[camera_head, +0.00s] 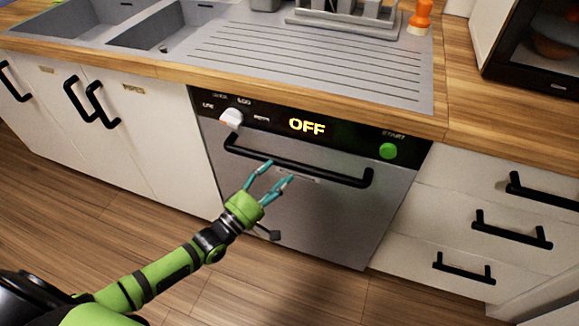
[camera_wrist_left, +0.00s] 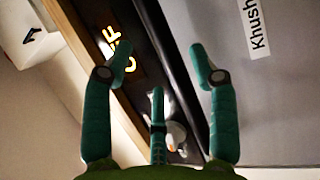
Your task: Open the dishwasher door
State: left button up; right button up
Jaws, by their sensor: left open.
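The dishwasher door (camera_head: 320,215) is a grey metal front, upright and shut under the counter. Its black bar handle (camera_head: 310,169) runs across the top of the door; in the left wrist view the dark bar (camera_wrist_left: 170,62) runs slantwise between the outer fingers. My left gripper (camera_head: 280,171) is open and empty, its teal fingertips just at the handle; whether they touch it I cannot tell. The open fingers also show in the left wrist view (camera_wrist_left: 160,50). My right gripper is not in view.
The control panel above the handle has a white knob (camera_head: 231,119), a lit OFF display (camera_head: 307,127) and a green start button (camera_head: 388,151). White cabinets (camera_head: 135,130) stand left, drawers (camera_head: 480,215) right. Floor (camera_head: 290,290) before the door is clear.

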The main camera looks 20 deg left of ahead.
aim_at(288, 167)
pick_arm(q)
jog(key=x, duration=0.5)
jog(key=shift+w+d, duration=0.1)
jog(key=shift+w, duration=0.15)
grip_shut()
